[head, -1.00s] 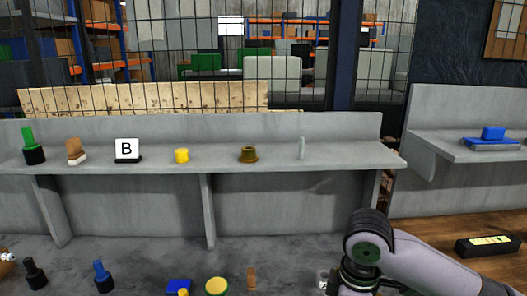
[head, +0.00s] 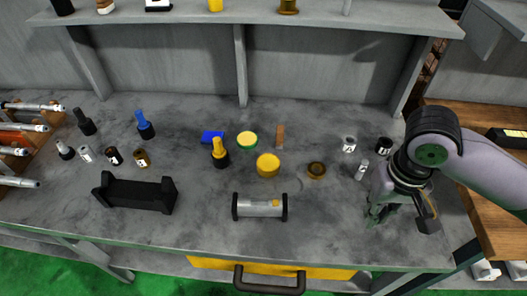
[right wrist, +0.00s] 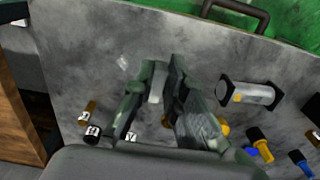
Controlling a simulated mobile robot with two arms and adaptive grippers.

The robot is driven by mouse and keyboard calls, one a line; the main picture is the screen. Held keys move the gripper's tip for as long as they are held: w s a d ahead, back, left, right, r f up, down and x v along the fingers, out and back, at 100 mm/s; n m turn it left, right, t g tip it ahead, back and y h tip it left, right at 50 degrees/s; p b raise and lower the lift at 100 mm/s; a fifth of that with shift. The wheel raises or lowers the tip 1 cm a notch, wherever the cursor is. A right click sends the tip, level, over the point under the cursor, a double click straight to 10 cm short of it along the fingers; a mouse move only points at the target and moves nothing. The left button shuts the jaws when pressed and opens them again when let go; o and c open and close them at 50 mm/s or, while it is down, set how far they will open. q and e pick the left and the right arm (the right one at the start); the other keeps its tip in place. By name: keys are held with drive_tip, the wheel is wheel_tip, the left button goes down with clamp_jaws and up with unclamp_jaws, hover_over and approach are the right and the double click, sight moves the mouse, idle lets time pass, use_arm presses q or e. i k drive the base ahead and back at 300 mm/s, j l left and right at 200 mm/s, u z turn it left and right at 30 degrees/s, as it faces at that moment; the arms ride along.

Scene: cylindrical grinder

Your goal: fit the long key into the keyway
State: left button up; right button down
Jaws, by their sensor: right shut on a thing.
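A silver shaft (head: 258,208) with black end plates lies at the front middle of the bench. A small gold piece (head: 275,203) sits on its right part. The shaft also shows in the right wrist view (right wrist: 252,94), right of the fingers. I cannot make out the keyway slot. My right gripper (head: 374,218) is above the bench, right of the shaft and apart from it. In the right wrist view, its fingers (right wrist: 165,88) are shut on a pale grey bar (right wrist: 156,84), seemingly the long key, partly hidden by the fingers. My left gripper is not in view.
A black cradle (head: 135,193) stands left of the shaft. A yellow cylinder (head: 268,164), a brown ring (head: 316,170) and a blue block (head: 212,137) lie behind it. Small labelled cylinders (head: 349,144) stand near my right arm. The bench between gripper and shaft is clear.

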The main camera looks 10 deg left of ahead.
sight(272, 206)
drive_tip(key=l+u, duration=0.2)
drive_tip(key=u, duration=1.35)
drive_tip(key=k+l+u, duration=0.1)
drive_tip(key=k+l, duration=0.15)
drive_tip(key=l, duration=0.2)
drive_tip(key=k+l+u, duration=0.1)
drive_tip(key=k+l, duration=0.2)
drive_tip(key=l, duration=0.1)
